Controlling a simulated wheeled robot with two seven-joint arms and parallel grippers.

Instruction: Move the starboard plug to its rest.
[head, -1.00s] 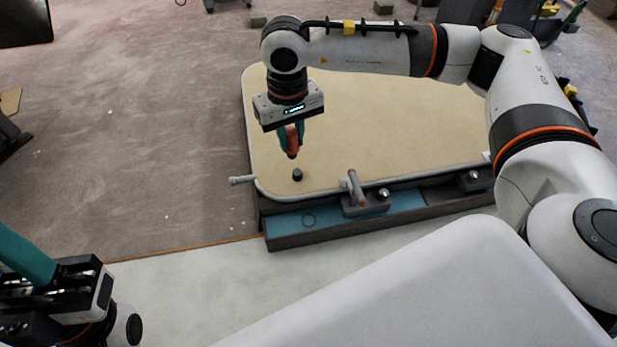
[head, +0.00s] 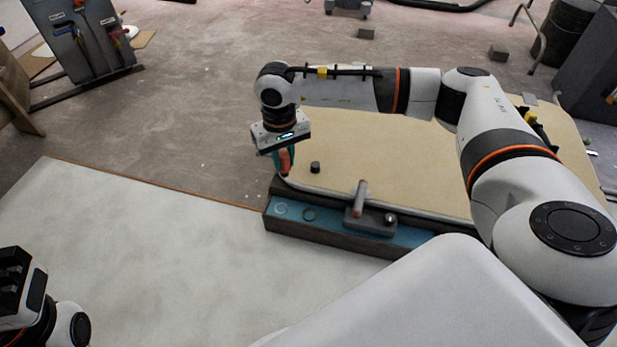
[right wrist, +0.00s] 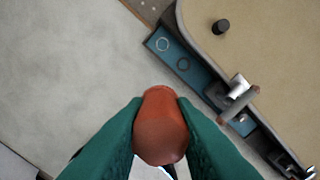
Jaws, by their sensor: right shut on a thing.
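A reddish-brown rounded plug (right wrist: 160,128) is held between the green fingers of my right gripper (right wrist: 158,135) in the right wrist view. I cannot tell from its look alone whether it is the starboard plug. In the head view my right gripper (head: 283,160) is at the near left corner of the tan board, with the plug (head: 285,160) pointing down. A blue strip (head: 330,222) along the board's near edge has two ring marks, a pale one (head: 281,209) and a dark one (head: 308,214). My left gripper (head: 18,285) is at the lower left, its fingertips not clearly seen.
A short black cylinder (head: 315,167) stands on the tan board (head: 400,150). A grey lever with a brownish grip (head: 360,197) stands on a dark block at the strip. A panel stand (head: 85,45) is farther back.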

